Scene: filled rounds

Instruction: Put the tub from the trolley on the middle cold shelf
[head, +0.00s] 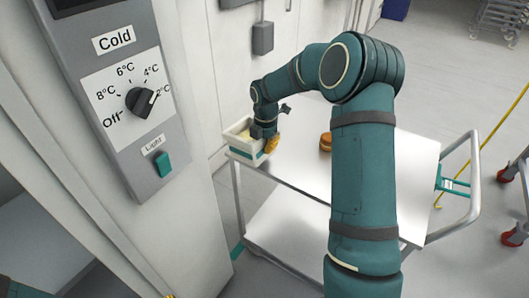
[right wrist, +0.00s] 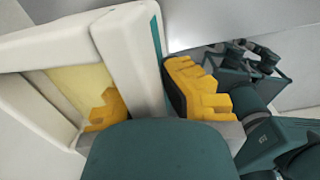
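The tub (head: 240,152) is a white open box with a teal stripe and pale yellow inside, on the far left corner of the trolley (head: 300,178). In the right wrist view its pale wall (right wrist: 130,50) runs between the yellow fingers of my right gripper (right wrist: 152,105). One finger is inside the tub, the other outside. Whether both press on the wall I cannot tell. In the head view my right gripper (head: 267,140) is down at the tub's right side. I cannot make out the middle cold shelf.
A round orange-brown thing (head: 326,142) stands on the trolley top, right of the tub. A panel marked Cold (head: 125,90), with a dial and light switch, is on the near-left upright. The trolley's lower deck (head: 285,232) looks bare where visible.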

